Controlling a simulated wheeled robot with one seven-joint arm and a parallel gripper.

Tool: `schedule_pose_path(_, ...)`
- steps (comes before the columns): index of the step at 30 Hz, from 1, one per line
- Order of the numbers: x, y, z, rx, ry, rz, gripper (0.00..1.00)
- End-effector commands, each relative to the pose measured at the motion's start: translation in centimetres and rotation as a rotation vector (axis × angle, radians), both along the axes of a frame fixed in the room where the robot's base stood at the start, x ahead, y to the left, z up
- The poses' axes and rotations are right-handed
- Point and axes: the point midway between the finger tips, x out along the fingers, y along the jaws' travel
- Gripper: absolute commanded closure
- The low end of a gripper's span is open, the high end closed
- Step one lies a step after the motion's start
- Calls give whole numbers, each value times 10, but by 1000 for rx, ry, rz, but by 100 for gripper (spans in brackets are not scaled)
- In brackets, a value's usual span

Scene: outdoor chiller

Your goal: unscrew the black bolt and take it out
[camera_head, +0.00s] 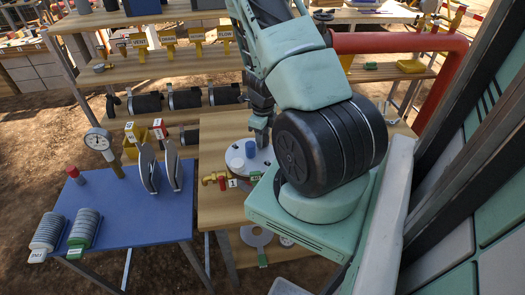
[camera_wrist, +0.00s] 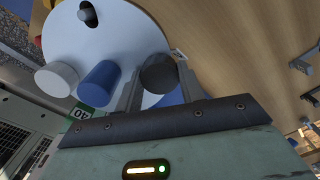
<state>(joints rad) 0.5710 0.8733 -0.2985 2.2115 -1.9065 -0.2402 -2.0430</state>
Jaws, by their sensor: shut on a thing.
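The black bolt (camera_wrist: 159,74) has a dark round head and sits at the edge of a white disc (camera_wrist: 125,42). In the wrist view my gripper (camera_wrist: 158,76) has a finger on each side of the bolt and is shut on it. A blue cylinder (camera_wrist: 100,82) and a white cylinder (camera_wrist: 57,79) stand beside it on the disc. In the head view my gripper (camera_head: 260,128) points down at the back of the disc (camera_head: 264,161), behind the blue cylinder (camera_head: 251,149). The bolt is hidden there. I cannot tell whether its thread is still engaged.
The disc stands on a wooden bench (camera_head: 212,142). A brass fitting (camera_head: 212,178) with a red tag is at its front left. A blue table (camera_head: 125,215) with a gauge (camera_head: 98,141) and plates is at the left. Shelves (camera_head: 165,65) stand behind; a red pipe (camera_head: 395,42) runs at right.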

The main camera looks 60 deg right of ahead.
Motion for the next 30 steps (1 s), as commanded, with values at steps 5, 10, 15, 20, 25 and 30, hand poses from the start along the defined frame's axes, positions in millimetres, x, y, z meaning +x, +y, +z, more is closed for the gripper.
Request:
schedule_pose_path(5, 3, -1, -10, -6, -8, 664, 100)
schedule_pose_path(10, 1, 0, 0, 1, -4, 875, 100)
schedule_pose_path(15, 1, 0, 1, 2, -2, 869, 36)
schedule_pose_path(20, 1, 0, 1, 2, -2, 867, 36)
schedule_pose_path(25, 1, 0, 0, 1, -2, 866, 32)
schedule_pose_path(30, 0, 0, 4, 1, 1, 754, 32)
